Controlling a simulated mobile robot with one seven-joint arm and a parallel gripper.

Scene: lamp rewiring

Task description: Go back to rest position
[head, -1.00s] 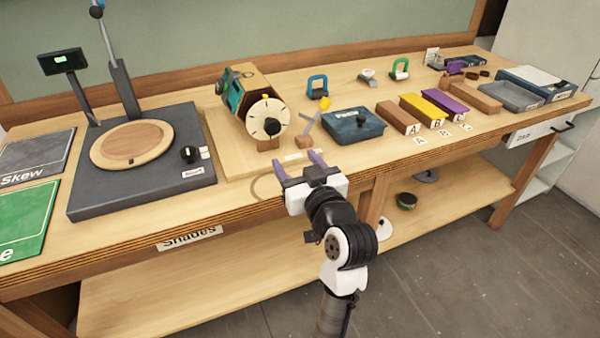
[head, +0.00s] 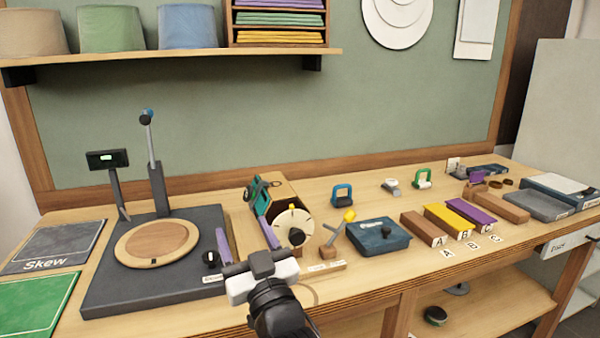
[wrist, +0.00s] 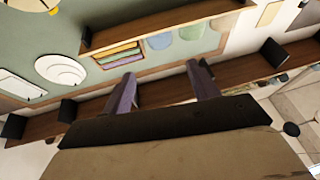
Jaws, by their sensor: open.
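My gripper (head: 247,240) is in front of the workbench (head: 350,290) in the head view, its two purple fingers spread apart with nothing between them. The fingers point up and away from me, near the dial device (head: 293,228) and the black knob on the grey base. In the wrist view my gripper (wrist: 163,92) also shows open and empty, facing the wall and shelf upside down.
A grey base (head: 110,285) with a round wooden disc (head: 157,243) and upright lever stands at left. A blue box (head: 370,236), several coloured blocks and trays line the right. A shelf (head: 180,58) with lampshades hangs above. The floor is partly visible at lower right.

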